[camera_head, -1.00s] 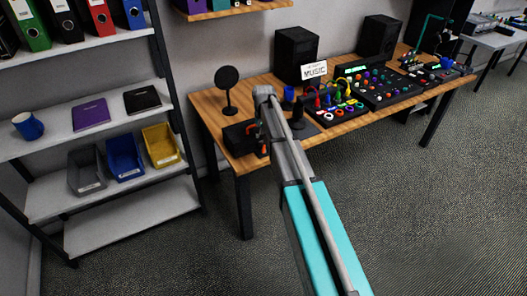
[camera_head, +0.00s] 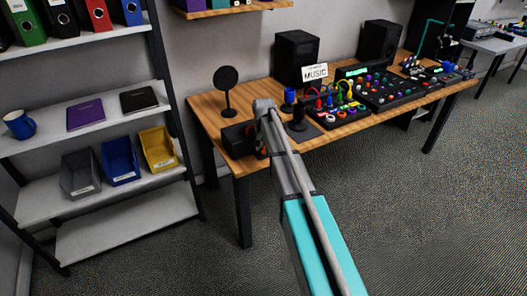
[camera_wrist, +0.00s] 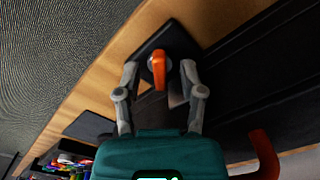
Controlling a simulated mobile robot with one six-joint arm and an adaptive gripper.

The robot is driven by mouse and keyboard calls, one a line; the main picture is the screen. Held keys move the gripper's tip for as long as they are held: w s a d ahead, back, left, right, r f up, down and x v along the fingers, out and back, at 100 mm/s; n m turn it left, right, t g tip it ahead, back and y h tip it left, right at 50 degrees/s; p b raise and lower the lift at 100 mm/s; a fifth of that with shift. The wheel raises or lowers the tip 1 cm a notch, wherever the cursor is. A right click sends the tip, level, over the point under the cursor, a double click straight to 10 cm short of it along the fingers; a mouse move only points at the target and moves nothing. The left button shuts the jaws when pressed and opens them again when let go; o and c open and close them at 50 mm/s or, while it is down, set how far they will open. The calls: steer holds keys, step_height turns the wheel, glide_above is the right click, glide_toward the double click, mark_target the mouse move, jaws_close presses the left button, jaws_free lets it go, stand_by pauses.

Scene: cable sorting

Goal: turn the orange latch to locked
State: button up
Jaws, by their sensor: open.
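The orange latch (camera_wrist: 158,67) sits on a small dark plate in the upper middle of the wrist view. I cannot tell whether a finger touches the orange parts. In the head view my arm reaches over the left end of the desk, beside a black box (camera_head: 238,139), and hides most of the gripper and latch.
The wooden desk (camera_head: 208,108) carries a round black disc on a stand (camera_head: 226,88), a MUSIC sign (camera_head: 315,73), speakers and a panel with coloured plugs (camera_head: 340,112). A red-orange curved piece (camera_wrist: 265,155) shows at lower right in the wrist view. Shelves with bins stand left.

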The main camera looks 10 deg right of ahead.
steer(key=shift+f, duration=0.1)
stand_by(0.3)
jaws_close()
steer(key=shift+n, duration=0.4)
steer(key=n, duration=0.3)
steer(key=shift+d, duration=0.1)
steer(key=n, duration=0.4)
steer(key=shift+n, duration=0.3)
stand_by(0.4)
jaws_free()
